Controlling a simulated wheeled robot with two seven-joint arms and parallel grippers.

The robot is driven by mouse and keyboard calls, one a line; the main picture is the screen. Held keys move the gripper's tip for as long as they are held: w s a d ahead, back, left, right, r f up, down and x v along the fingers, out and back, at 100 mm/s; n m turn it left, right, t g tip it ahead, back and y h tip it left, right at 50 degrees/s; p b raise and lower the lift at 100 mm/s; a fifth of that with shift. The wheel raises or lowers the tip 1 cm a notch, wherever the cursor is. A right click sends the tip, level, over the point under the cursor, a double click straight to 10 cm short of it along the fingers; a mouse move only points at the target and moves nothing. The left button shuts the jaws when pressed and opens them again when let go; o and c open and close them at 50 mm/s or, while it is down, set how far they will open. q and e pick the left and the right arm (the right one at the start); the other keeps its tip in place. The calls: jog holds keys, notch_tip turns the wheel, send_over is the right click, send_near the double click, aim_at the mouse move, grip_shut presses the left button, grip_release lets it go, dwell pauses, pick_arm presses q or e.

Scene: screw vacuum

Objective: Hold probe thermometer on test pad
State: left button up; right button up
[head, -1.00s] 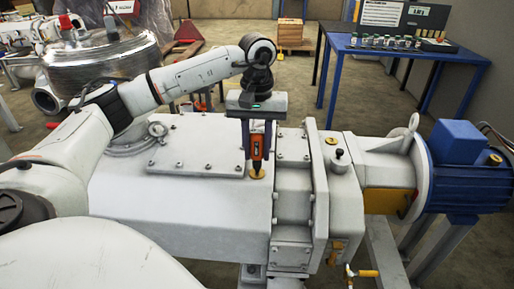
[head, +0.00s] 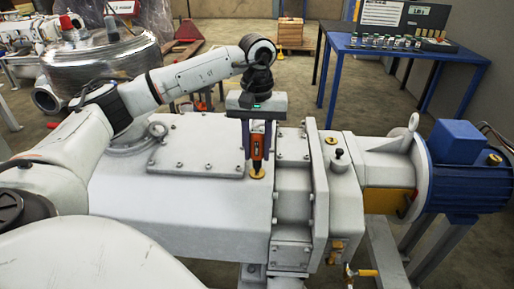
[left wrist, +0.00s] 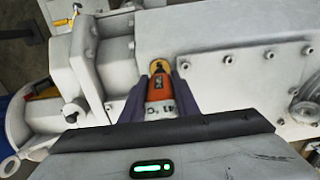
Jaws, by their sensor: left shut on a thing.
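The probe thermometer (head: 257,148) is orange and black and stands upright between the fingers of my left gripper (head: 257,146). My left gripper is shut on it. Its lower end is at the yellow round test pad (head: 257,174) on top of the grey pump housing. Whether the tip touches the pad or stops just above it is too small to tell. In the left wrist view the thermometer (left wrist: 160,95) lies between the dark fingers (left wrist: 160,100), with the yellow pad (left wrist: 158,67) just beyond its end. My right gripper is not in view.
The grey pump housing (head: 180,215) has a bolted cover plate (head: 195,150) left of the pad and a raised bolted flange (head: 292,170) close on its right. A blue motor (head: 465,175) is at the far right. A blue table (head: 440,52) with small bottles stands behind.

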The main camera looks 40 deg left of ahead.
aim_at(257, 132)
pick_arm(q)
jog(key=shift+r+p, duration=2.15)
jog(key=shift+r, duration=1.3)
